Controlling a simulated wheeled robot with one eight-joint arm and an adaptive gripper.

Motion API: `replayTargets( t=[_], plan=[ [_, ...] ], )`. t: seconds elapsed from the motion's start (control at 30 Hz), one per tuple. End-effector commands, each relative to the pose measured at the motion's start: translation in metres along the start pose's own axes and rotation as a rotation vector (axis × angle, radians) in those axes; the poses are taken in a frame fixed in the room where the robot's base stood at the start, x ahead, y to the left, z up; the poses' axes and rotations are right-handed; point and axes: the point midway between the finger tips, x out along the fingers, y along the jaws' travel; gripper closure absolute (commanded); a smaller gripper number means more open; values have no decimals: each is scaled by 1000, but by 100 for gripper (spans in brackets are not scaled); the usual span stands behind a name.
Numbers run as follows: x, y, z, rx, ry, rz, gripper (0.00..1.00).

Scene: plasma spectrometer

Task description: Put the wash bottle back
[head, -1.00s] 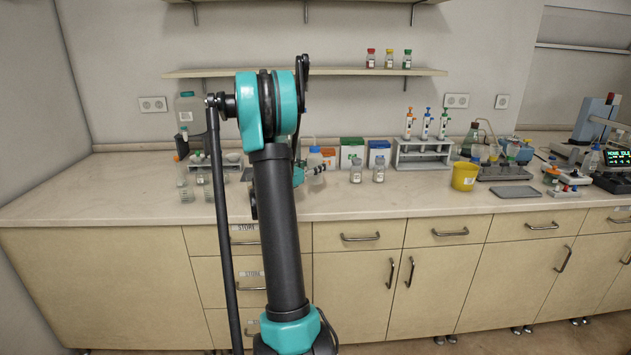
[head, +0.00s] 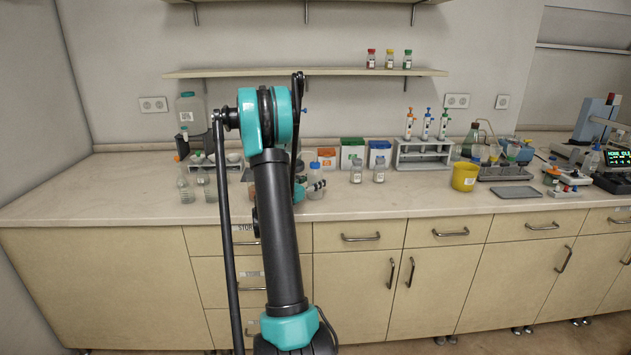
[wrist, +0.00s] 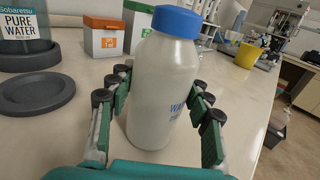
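The wash bottle (wrist: 160,95) is white with a blue cap and blue lettering. It is upright between the fingers of my gripper (wrist: 160,92) in the wrist view. The pads lie close along both its sides, and my gripper appears shut on it. In the head view the bottle (head: 315,187) shows just right of my arm, over the front part of the bench. I cannot tell whether its base touches the bench. An empty grey round holder (wrist: 35,97) lies left of the bottle in the wrist view.
A pure water bottle (wrist: 25,25) stands in a grey holder behind the empty one. Orange (wrist: 103,35) and green-lidded boxes (head: 352,153) stand behind. Two jars (head: 379,171) stand to the right, and glass bottles (head: 184,185) at left. The far left bench is clear.

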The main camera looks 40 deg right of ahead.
Motion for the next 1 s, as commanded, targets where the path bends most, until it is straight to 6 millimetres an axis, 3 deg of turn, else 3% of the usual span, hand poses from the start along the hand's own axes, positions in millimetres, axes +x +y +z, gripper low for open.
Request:
replayTargets(
  t=[0.03,0.13,0.53,0.67,1.0],
  plan=[
    [0,0,0,0,0,0,42],
    [0,0,0,0,0,0,30],
    [-3,0,3,0,0,1,30],
    [-21,1,3,0,0,3,30],
    [-90,1,3,0,0,4,30]
  ],
)
